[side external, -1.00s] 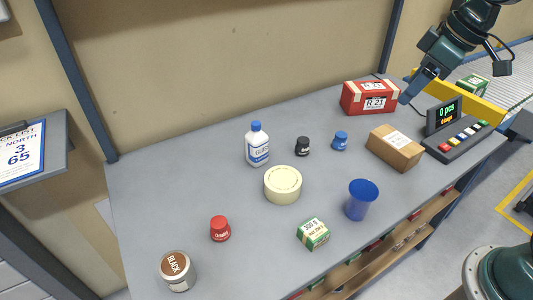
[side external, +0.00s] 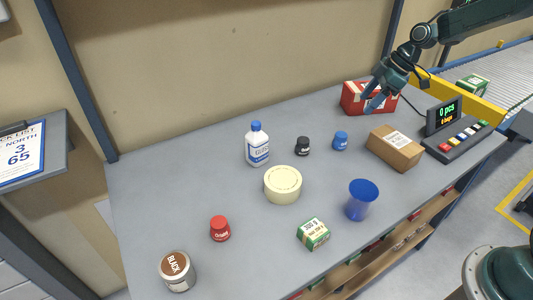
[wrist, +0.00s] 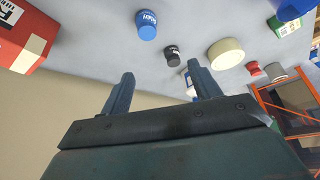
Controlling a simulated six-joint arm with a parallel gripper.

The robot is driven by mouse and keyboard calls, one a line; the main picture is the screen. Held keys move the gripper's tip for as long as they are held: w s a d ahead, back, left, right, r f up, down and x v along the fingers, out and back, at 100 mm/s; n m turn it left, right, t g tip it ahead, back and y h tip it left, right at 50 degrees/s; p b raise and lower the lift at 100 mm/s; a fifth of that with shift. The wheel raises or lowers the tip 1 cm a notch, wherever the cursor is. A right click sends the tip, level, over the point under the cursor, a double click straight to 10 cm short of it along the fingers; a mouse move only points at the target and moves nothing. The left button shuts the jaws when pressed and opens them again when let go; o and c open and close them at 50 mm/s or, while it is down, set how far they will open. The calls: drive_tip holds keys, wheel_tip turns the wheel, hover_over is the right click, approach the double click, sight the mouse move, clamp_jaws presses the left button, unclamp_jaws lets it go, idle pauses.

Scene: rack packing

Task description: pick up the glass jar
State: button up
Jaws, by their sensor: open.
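A squat jar (side external: 177,271) with a brown lid marked BLACK and a pale label stands upright at the table's near left in the side view; it looks like the glass jar. In the wrist view a small greyish jar (wrist: 277,72) at the far right appears to be the same one. My gripper (side external: 374,98) is at the far right end of the table, in front of the red box and well away from the jar. In the wrist view its two fingers (wrist: 161,85) are spread with nothing between them.
A red box (side external: 369,97), brown carton (side external: 395,148), blue cup (side external: 361,200), white bottle (side external: 257,146), cream tin (side external: 283,184), green carton (side external: 313,234) and small red (side external: 220,229), black (side external: 302,146) and blue (side external: 340,141) containers stand on the table (side external: 160,200). The left is mostly clear.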

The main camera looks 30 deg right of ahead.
drive_tip(key=n, duration=0.1)
approach(342, 134)
drive_tip(key=shift+s+d+r+y, duration=0.2)
drive_tip(key=shift+d+r+y, duration=0.2)
drive_tip(key=shift+d+r, duration=0.25)
drive_tip(key=shift+d+f, duration=0.1)
drive_tip(key=shift+x, duration=4.3)
drive_tip(key=shift+x, duration=2.6)
drive_tip(key=shift+c, duration=0.2)
drive_tip(key=c, duration=1)
